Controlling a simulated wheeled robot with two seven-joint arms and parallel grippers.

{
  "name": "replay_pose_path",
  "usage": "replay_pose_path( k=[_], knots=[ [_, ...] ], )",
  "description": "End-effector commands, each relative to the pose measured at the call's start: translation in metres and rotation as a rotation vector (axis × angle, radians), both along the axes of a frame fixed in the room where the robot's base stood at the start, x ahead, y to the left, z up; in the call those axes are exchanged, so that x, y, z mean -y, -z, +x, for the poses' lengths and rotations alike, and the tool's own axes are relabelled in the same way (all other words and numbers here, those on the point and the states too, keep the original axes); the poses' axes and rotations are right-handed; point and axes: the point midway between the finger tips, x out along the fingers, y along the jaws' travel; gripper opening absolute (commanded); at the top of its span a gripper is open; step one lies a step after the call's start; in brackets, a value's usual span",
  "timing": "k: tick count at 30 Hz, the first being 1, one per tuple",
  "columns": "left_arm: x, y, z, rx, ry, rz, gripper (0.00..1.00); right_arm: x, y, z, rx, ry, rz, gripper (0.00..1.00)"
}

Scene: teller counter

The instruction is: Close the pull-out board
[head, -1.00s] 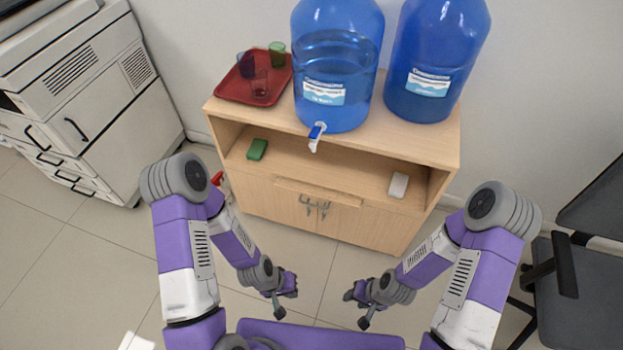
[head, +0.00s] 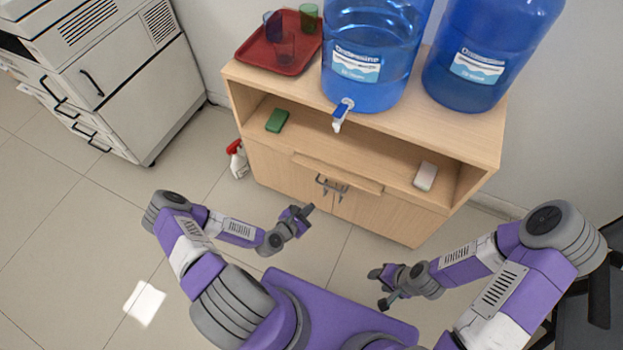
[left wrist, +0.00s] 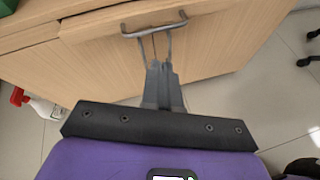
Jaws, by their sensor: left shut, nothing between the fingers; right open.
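The pull-out board (head: 337,174) is a pale wooden strip under the open shelf of the wooden cabinet (head: 270,168). It appears to stick out a little past the cabinet front, above the two door handles (head: 330,188). In the left wrist view the board (left wrist: 95,22) crosses the top, with a handle (left wrist: 155,27) below it. My left gripper (head: 307,210) is shut and empty, in front of the doors and pointing toward the handles. Its fingers (left wrist: 160,68) show apart from the board. My right gripper (head: 377,283) is open and empty, lower and further right.
Two big blue water bottles (head: 372,50) and a red tray (head: 262,62) with cups stand on the cabinet top. A green block (head: 277,120) and a white block (head: 425,176) lie on the shelf. A spray bottle (head: 238,160) stands at the left. A printer is at far left.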

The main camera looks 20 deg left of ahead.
Motion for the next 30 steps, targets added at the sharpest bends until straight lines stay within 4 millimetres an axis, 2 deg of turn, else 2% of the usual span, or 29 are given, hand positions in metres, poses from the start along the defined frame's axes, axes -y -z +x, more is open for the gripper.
replay_pose_path(
  k=[1,3,8,14,25,30],
  knots=[
    [-0.017,0.004,0.002,0.022,-0.099,-0.073,0.0,0.0,0.004,0.0,0.0,0.0,0.0,0.51],
    [-0.033,0.003,0.004,0.053,-0.194,-0.154,0.0,0.0,0.006,0.0,0.001,0.0,0.0,0.51],
    [-0.053,0.002,0.007,0.094,-0.299,-0.249,0.0,0.0,0.008,0.0,0.001,0.0,0.0,0.51],
    [-0.053,0.009,0.03,0.101,-0.306,-0.259,0.0,0.0,0.014,0.0,0.001,0.0,0.0,0.51],
    [-0.05,0.034,0.104,0.099,-0.304,-0.256,0.0,0.0,0.037,0.0,0.001,0.0,0.0,0.51],
    [-0.049,0.032,0.129,0.099,-0.304,-0.255,0.0,0.0,0.042,0.0,0.001,0.0,0.0,0.51]
  ],
)
